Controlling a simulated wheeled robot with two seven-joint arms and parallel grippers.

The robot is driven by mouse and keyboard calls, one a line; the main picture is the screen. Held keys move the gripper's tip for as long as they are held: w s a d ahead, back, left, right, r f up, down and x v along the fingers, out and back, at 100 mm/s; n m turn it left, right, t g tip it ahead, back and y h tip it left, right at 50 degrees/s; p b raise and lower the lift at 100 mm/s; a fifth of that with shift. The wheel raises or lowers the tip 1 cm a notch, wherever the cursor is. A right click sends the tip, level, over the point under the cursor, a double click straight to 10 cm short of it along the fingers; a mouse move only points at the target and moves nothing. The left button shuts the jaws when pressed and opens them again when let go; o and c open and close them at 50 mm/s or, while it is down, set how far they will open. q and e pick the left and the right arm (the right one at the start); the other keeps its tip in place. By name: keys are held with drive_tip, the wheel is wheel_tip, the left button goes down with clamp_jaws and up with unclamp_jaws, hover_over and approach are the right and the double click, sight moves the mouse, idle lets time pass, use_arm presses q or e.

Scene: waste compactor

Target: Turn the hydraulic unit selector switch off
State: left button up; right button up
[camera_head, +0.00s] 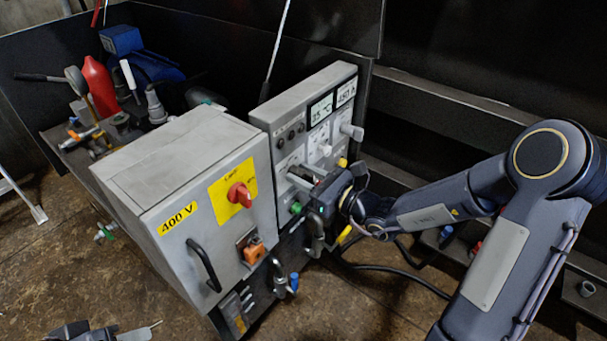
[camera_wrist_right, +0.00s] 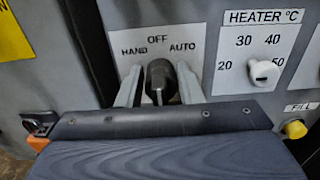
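The selector switch (camera_wrist_right: 160,78) is a black knob on a white plate marked HAND, OFF and AUTO in the right wrist view. Its knob looks roughly upright, under the word OFF. My right gripper (camera_wrist_right: 160,88) has one pale finger on each side of the knob. The fingers are spread around it with narrow gaps; whether one touches is hard to tell. In the head view my right gripper (camera_head: 304,182) is at the grey control panel (camera_head: 311,75) and hides the knob. Part of my left gripper (camera_head: 108,333) shows at the bottom left edge, mostly cut off.
The heater dial (camera_wrist_right: 263,73) is right of the switch, with a yellow knob (camera_wrist_right: 294,130) below it. A grey 400 V cabinet (camera_head: 175,165) with a red rotary switch (camera_head: 239,194) stands left of the panel. A black cable (camera_head: 405,274) lies on the floor.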

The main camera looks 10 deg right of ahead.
sight(314, 181)
drive_tip(key=p+v, duration=0.1)
drive_tip(key=v, duration=0.6)
drive_tip(key=shift+p, duration=0.4)
drive_tip(key=shift+s+d, duration=0.3)
drive_tip(key=shift+s, duration=0.1)
